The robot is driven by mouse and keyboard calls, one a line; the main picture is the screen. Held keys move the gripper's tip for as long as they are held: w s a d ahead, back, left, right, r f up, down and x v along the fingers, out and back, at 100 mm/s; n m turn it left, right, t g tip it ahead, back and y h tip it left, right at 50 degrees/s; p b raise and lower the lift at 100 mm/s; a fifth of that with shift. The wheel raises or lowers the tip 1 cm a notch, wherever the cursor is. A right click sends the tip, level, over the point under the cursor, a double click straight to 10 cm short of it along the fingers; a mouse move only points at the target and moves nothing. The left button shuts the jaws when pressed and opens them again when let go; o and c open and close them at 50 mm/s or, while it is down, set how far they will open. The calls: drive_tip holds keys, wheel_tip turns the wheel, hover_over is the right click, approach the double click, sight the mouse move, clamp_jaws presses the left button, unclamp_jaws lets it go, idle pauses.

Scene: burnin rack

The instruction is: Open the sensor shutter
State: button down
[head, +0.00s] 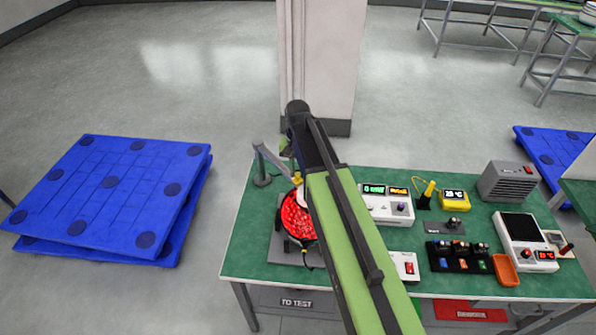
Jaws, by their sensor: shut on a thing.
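A round, red-lit unit (297,222) stands on a dark base at the left end of the green-topped bench (243,240). My arm crosses the picture and covers the unit's right side. My gripper (296,174) is at the unit's far edge, small and mostly hidden by my arm. It is shut by a small yellow part, beside a pale piece at the top of the red face. I take this to be the sensor shutter, but its outline and how far it stands open are not clear.
A grey angled stand (263,168) is just left of my gripper. Right of my arm are a white meter box (390,207), a black fixture (458,258), an orange tray (505,271) and a white instrument (527,243). A pillar (325,60) rises behind. Blue pallets (110,195) lie left.

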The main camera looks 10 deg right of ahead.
sight(287, 171)
drive_tip(key=w+a, duration=0.1)
drive_tip(key=w, duration=0.1)
drive_tip(key=w+a, duration=0.1)
drive_tip(key=w, duration=0.3)
drive_tip(key=shift+w+a, duration=0.1)
drive_tip(key=shift+a, duration=0.3)
drive_tip(key=c, duration=1.3)
unclamp_jaws()
drive_tip(key=shift+o, duration=0.2)
wheel_tip(287, 171, up, 17)
drive_tip(key=p, duration=1.7)
drive_tip(key=shift+r, duration=0.2)
